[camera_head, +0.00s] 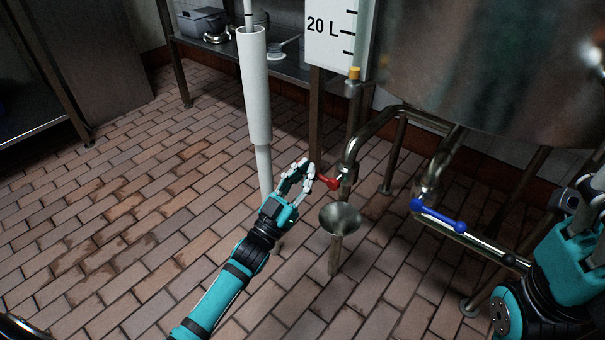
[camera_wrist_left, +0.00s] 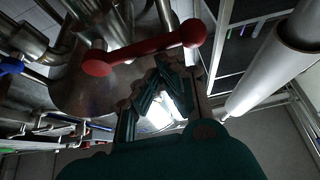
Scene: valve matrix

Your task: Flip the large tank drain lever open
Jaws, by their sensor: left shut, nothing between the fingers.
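A large metal tank (camera_head: 490,60) fills the upper right of the head view. A red lever (camera_head: 328,182) sits on the pipe by the funnel, and it crosses the top of the left wrist view (camera_wrist_left: 145,50). A blue lever (camera_head: 438,215) sits on another pipe to its right. No label shows which lever is the drain lever. My left gripper (camera_head: 305,172) is shut and empty just left of the red lever; whether they touch is unclear. In the left wrist view its fingers (camera_wrist_left: 163,75) are close to the red bar. My right gripper (camera_head: 590,215) is cut off at the right edge.
A metal funnel (camera_head: 340,217) stands below the red lever. A white vertical pipe (camera_head: 254,85) rises behind my left gripper. Bent metal pipes (camera_head: 368,132) run under the tank. A 20 L gauge (camera_head: 330,30) stands behind. The tiled floor at left is clear.

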